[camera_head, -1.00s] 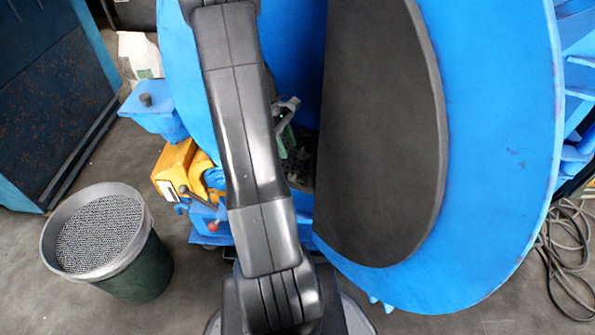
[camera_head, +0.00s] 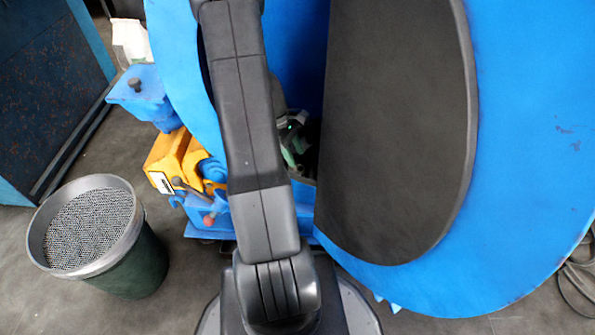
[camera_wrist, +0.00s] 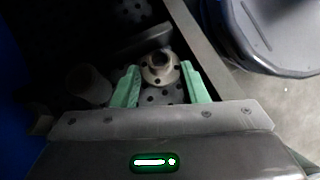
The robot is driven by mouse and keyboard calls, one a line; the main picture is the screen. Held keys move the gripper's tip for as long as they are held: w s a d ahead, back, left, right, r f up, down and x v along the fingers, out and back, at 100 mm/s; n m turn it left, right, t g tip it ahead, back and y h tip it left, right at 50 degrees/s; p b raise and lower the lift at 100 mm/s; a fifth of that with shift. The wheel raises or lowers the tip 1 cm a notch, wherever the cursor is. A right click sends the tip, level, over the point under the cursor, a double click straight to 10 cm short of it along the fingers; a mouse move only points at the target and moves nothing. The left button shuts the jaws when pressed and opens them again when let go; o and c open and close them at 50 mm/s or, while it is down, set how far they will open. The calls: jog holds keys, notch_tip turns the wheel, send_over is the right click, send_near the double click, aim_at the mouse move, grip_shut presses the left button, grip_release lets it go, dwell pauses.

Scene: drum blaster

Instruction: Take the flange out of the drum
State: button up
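In the head view my gripper (camera_head: 293,145) is partly hidden behind my arm, inside the drum opening. The flange is hidden in that view. The drum's big blue door (camera_head: 525,150) with its black lining stands open at the right.
A wall edge (camera_wrist: 205,55) runs close on the right. A bin of small pellets (camera_head: 90,230) stands on the floor at left. A yellow block (camera_head: 170,160) sits beside the drum.

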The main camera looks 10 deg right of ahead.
aim_at(300, 167)
jog(key=b+x, duration=0.2)
jog(key=x, duration=0.3)
jog(key=shift+w+a+f, duration=0.1)
jog(key=shift+w, duration=0.1)
grip_shut()
notch_tip(300, 167, up, 10)
jog(key=p, duration=0.3)
jog(key=shift+p, duration=0.35)
